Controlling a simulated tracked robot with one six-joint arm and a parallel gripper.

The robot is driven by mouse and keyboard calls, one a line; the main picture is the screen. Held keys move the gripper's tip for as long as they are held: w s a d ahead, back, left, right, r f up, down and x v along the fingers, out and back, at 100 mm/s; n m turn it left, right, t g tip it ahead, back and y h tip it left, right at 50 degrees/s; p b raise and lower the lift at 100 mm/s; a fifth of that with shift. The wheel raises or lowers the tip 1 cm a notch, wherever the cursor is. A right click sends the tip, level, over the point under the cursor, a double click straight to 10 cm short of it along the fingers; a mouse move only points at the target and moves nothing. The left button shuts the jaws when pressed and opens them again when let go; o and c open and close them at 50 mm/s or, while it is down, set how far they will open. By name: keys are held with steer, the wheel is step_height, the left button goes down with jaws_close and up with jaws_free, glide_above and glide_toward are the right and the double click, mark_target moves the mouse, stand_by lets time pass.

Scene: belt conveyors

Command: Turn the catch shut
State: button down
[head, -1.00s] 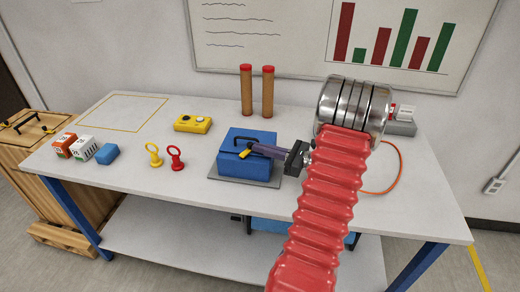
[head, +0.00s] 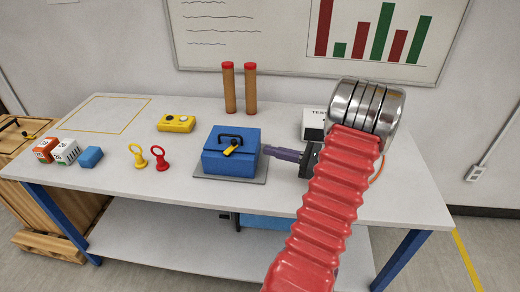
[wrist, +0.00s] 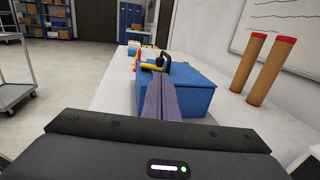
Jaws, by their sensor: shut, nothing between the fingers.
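A blue box (head: 225,165) with a black handle (head: 238,136) stands on a grey plate (head: 255,179) on the table. Its catch (head: 229,151) is a yellow lever on the front upper edge, slanting down to the left from a dark pivot. My gripper (head: 266,150) is shut and empty, with its purple fingers just right of the box, pointing left at it. In the wrist view the shut fingers (wrist: 158,78) overlap the box (wrist: 195,95), and part of the yellow catch (wrist: 153,67) shows past their tips. Whether the catch is fully turned is unclear.
Yellow (head: 138,155) and red (head: 160,158) ring-topped pegs stand left of the box. A yellow control box (head: 176,123) and two red-capped brown cylinders (head: 229,90) are behind. Small blocks (head: 91,156) sit at the left. The table's front left is clear.

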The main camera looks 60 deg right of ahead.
mark_target(236, 144)
steer(key=v, duration=0.4)
steer(key=shift+s+d, duration=0.1)
steer(key=shift+s, duration=0.2)
steer(key=a+m+h, duration=0.6)
steer(key=a+h, duration=0.3)
steer(key=shift+a, duration=0.25)
steer(key=shift+w+r, duration=0.1)
steer(key=shift+w, duration=0.05)
stand_by(0.4)
steer(key=shift+x, duration=6.85)
